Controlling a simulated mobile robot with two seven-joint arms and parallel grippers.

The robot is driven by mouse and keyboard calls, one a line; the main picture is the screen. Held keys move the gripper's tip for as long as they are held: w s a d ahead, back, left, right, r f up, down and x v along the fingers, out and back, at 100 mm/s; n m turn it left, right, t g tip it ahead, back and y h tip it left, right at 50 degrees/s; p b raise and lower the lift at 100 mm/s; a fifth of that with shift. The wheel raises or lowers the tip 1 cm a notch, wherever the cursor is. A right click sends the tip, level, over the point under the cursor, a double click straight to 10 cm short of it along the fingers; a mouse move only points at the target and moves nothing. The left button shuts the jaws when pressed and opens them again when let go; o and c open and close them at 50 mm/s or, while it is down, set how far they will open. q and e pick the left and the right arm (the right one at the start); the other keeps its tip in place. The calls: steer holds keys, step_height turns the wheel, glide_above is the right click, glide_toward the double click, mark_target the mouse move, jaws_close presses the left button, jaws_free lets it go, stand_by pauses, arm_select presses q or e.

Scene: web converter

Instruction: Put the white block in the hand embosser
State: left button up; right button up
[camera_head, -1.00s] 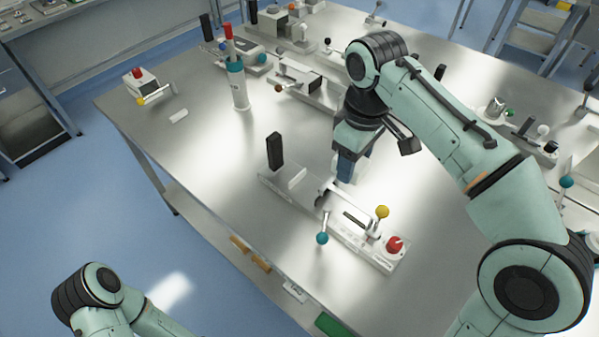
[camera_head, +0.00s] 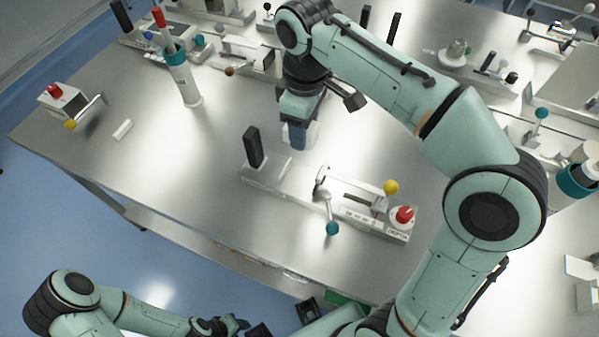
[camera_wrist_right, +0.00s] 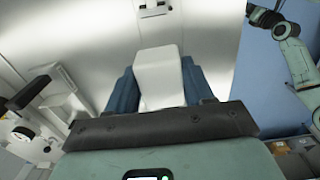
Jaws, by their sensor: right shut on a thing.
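My right gripper (camera_head: 299,138) is shut on a white block (camera_wrist_right: 158,75), pointing down above the table behind the long middle device. In the right wrist view the block sits between the blue fingers (camera_wrist_right: 158,88); in the head view they mostly hide it. The long white device (camera_head: 345,200) has a black upright handle, yellow and teal knobs and a red button. A small white device (camera_head: 65,103) with a red top and yellow knob stands at the far left. I cannot tell which is the hand embosser. My left arm is low at the left; its gripper's state is unclear.
A small white bar (camera_head: 122,130) lies on the metal table (camera_head: 150,165) at the left. A white and teal cylinder (camera_head: 184,80) stands behind it. More devices line the back and right. Table between the cylinder and the middle device is clear.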

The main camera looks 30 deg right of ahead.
steer(key=b, duration=0.2)
glide_above(303, 181)
step_height(303, 181, down, 12)
steer(key=shift+r, duration=0.1)
arm_select(q)
steer(key=shift+s+f+b, duration=0.15)
steer(key=shift+s+f, duration=0.15)
steer(key=shift+f, duration=0.35)
steer(key=shift+s+f+b, duration=0.2)
steer(key=shift+s+f, duration=0.15)
steer(key=shift+f, duration=0.35)
steer(key=shift+s+f+b, duration=0.15)
steer(key=shift+s+f, duration=0.15)
steer(key=shift+f, duration=0.35)
arm_select(e)
steer(key=shift+f, duration=2.25)
steer(key=shift+f, duration=0.1)
steer(key=o, duration=1.1)
arm_select(q)
steer(key=shift+f, duration=0.1)
arm_select(e)
step_height(303, 181, up, 12)
steer(key=shift+r+p, duration=0.15)
steer(key=shift+p, duration=1.05)
arm_select(q)
steer(key=r, duration=0.1)
steer(key=w+r, duration=0.1)
steer(key=shift+r, duration=0.4)
